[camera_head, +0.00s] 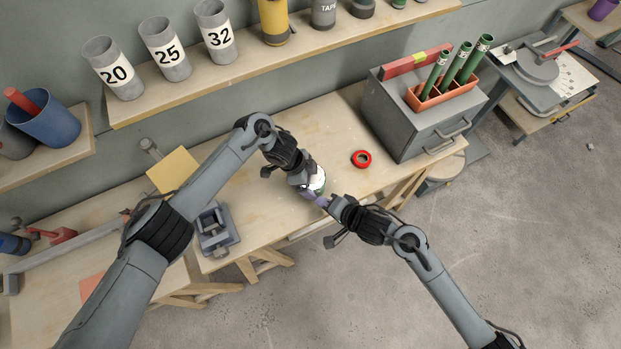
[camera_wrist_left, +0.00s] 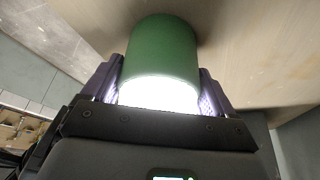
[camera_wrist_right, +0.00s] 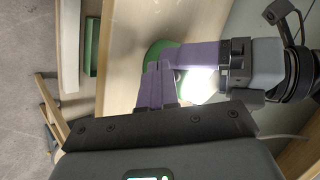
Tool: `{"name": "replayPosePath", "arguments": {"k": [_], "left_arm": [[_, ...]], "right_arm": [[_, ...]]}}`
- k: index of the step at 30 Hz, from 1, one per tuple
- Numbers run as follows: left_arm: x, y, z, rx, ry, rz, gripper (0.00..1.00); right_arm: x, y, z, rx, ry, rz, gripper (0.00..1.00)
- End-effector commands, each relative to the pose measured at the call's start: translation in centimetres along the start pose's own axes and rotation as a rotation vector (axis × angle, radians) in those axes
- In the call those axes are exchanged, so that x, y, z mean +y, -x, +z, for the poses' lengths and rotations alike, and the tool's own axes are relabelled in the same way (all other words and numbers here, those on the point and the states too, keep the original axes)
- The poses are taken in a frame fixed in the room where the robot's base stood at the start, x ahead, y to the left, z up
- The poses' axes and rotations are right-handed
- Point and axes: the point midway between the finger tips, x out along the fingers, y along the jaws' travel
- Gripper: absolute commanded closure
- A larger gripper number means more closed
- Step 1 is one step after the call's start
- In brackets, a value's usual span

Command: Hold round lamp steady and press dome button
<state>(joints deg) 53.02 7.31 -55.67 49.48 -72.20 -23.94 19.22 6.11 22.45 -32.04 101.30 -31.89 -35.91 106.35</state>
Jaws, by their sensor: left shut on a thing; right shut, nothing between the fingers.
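The round lamp is a green cylinder with a bright white glowing end. It shows in the left wrist view (camera_wrist_left: 160,52), partly in the head view (camera_head: 318,181) and in the right wrist view (camera_wrist_right: 200,88). My left gripper (camera_head: 308,190) is shut on the lamp, with one purple finger on each side of it (camera_wrist_left: 160,88). My right gripper (camera_head: 326,201) is shut and empty. Its fingertips (camera_wrist_right: 158,75) are close beside the lamp and the left gripper's finger; I cannot tell whether they touch. No separate dome button is distinguishable; glare hides the glowing end.
The lamp is at the front part of the wooden bench (camera_head: 335,130). A red tape ring (camera_head: 361,159) lies to its right, before a grey drawer cabinet (camera_head: 400,120). A grey vise-like block (camera_head: 216,232) stands to the left. A shelf with numbered cups (camera_head: 163,52) runs behind.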

Motion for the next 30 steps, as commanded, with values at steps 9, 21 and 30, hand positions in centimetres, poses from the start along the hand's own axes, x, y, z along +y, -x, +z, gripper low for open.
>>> {"name": "replayPosePath", "arguments": {"k": [9, 21, 30], "left_arm": [[0.0, 0.1, 0.0, 0.001, 0.000, -0.001, 0.56], [0.0, 0.1, 0.0, 0.001, 0.000, -0.001, 0.56], [0.0, 0.1, 0.0, 0.001, 0.000, -0.001, 0.56]], "right_arm": [[0.1, 0.2, 0.1, 0.001, 0.001, -0.001, 1.00], [1.5, 2.1, 1.5, 0.000, 0.000, 0.000, 1.00], [2.9, 3.9, 2.8, 0.000, 0.000, 0.000, 1.00]]}}
